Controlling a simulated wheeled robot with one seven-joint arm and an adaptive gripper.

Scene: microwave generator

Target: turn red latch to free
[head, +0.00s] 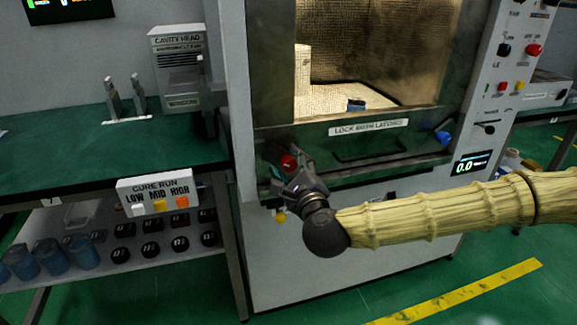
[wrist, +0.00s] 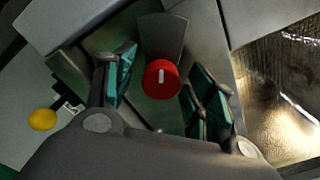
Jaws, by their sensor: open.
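The red latch (wrist: 161,78) is a round red knob with a short white mark, seen face-on in the wrist view. In the head view the red latch (head: 288,162) sits at the lower left of the microwave door, partly hidden by my gripper. My gripper (head: 281,160) is in front of it. In the wrist view my gripper (wrist: 160,88) is open, with one teal-padded finger on each side of the knob. Gaps show between the knob and both fingers. A dark plate lies behind the knob.
A blue latch (head: 443,138) is at the door's lower right, and a "lock both latches" label (head: 368,127) is between them. A yellow knob (head: 280,217) is below my gripper. A green bench (head: 90,150) with a cure-run button box (head: 158,191) stands at left.

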